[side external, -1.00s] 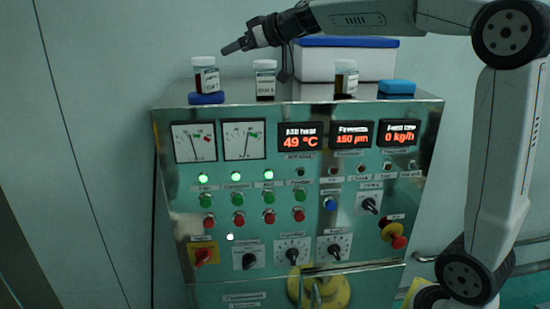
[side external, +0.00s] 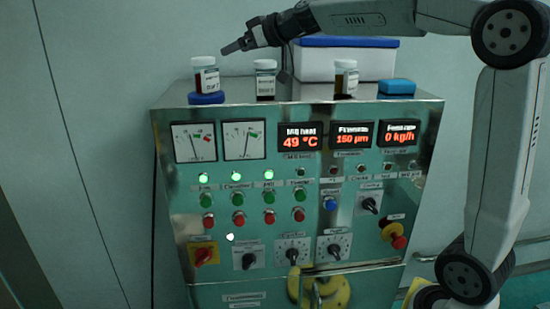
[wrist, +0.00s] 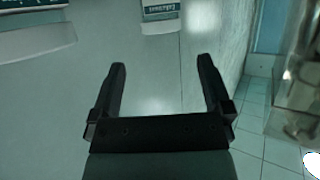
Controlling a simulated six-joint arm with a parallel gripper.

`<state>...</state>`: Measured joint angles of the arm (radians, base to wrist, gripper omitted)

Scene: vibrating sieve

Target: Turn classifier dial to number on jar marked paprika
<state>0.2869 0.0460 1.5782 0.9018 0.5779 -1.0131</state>
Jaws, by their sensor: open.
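Three small white-capped jars with labels stand on top of the machine: a left jar (side external: 206,79), a middle jar (side external: 265,82) and a right jar (side external: 346,80). Their labels are too small to read, so I cannot tell which is paprika. The front panel has several dials, including a left white-plated dial (side external: 249,260), a middle dial (side external: 293,251), a right dial (side external: 334,250) and an upper right dial (side external: 370,204). I cannot tell which is the classifier. My gripper (wrist: 160,70) is open and empty, high above the machine top near the left jar.
A white box with a blue lid (side external: 344,62) stands at the back of the top. A blue block (side external: 396,87) lies to its right. A red knob on yellow (side external: 203,255) and a red emergency button (side external: 397,241) flank the dials. Space before the panel is clear.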

